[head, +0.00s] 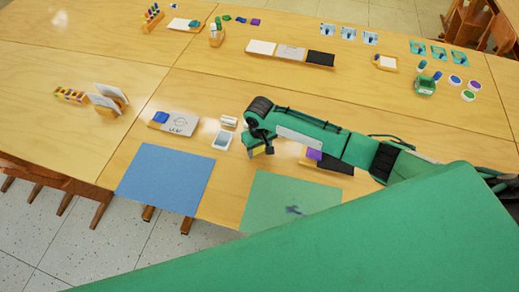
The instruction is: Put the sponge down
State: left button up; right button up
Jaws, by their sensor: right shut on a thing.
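My right arm comes in from the right. Its right gripper (259,143) points down over the near table, just right of a small white tray. It is shut on the sponge (257,151), of which only a small yellowish part shows below the wrist. The fingers are mostly hidden, and I cannot tell whether the sponge touches the table. My left gripper is not in view.
The table between the board and the left holder (107,98) is clear.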

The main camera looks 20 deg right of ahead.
aim_at(261, 158)
jog(key=shift+f, duration=0.85)
jog(key=shift+f, duration=0.2)
jog(key=shift+s+f, duration=0.1)
jog(key=shift+s+f, duration=0.2)
jog(key=shift+f, duration=0.1)
jog(key=o, duration=0.9)
jog(key=shift+o, duration=0.6)
jog(key=shift+s+f, duration=0.15)
jog(key=shift+r, duration=0.4)
jog(key=r, duration=0.7)
jog(key=w+r+b, duration=0.1)
jog(key=r, duration=0.3)
jog(key=shift+r, duration=0.9)
